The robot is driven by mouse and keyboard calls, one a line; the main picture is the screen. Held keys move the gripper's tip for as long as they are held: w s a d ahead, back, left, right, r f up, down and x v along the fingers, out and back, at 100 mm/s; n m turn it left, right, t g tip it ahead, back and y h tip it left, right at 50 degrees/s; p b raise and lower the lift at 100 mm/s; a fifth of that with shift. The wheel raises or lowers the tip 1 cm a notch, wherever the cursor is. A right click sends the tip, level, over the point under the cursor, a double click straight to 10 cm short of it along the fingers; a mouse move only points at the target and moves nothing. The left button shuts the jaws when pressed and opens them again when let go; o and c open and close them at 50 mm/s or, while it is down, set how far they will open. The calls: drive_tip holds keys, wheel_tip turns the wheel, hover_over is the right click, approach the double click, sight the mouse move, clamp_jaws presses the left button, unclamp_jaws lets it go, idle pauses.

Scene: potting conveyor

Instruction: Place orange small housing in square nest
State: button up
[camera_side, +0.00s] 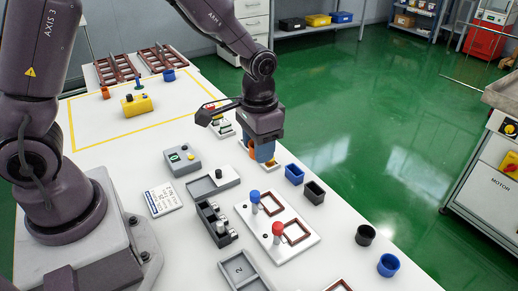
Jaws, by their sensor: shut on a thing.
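My gripper (264,155) points down over the table, right of the picture's middle. The orange small housing (252,150) shows as a patch of orange at the left side of its fingers; my gripper is shut on it, and the fingers hide most of it. A white plate with a brownish edge (272,168) lies just under the fingers. I cannot tell whether the housing touches it. A white fixture plate (282,256) nearer the camera carries two brown square frames, one (264,204) by a blue knob and one (296,232) by a red knob. I cannot tell which spot is the square nest.
Blue (294,174) and black (315,192) square cups stand right of the gripper. Black (365,235) and blue (388,265) round cups stand near the right table edge. A grey control box (182,160) and dark grey holder (213,226) lie to the left. The yellow-outlined area is mostly free.

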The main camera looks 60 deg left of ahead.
approach(295, 233)
wheel_tip(295, 233, up, 2)
drive_tip(key=s+a, duration=0.2)
drive_tip(key=shift+n, duration=0.5)
drive_tip(key=shift+w+d+f, duration=0.3)
drive_tip(key=shift+f, duration=0.95)
drive_tip(key=shift+w+d+f, duration=0.3)
drive_tip(key=shift+w+f, duration=0.05)
drive_tip(key=shift+f, duration=0.9)
drive_tip(key=shift+w+d+f, duration=0.3)
drive_tip(key=shift+f, duration=1.3)
drive_tip(key=shift+w+f, duration=0.1)
drive_tip(key=shift+f, duration=0.9)
drive_tip(key=o, duration=0.8)
drive_tip(key=shift+o, duration=1.2)
wheel_tip(295, 233, up, 14)
drive_tip(key=shift+r, duration=0.15)
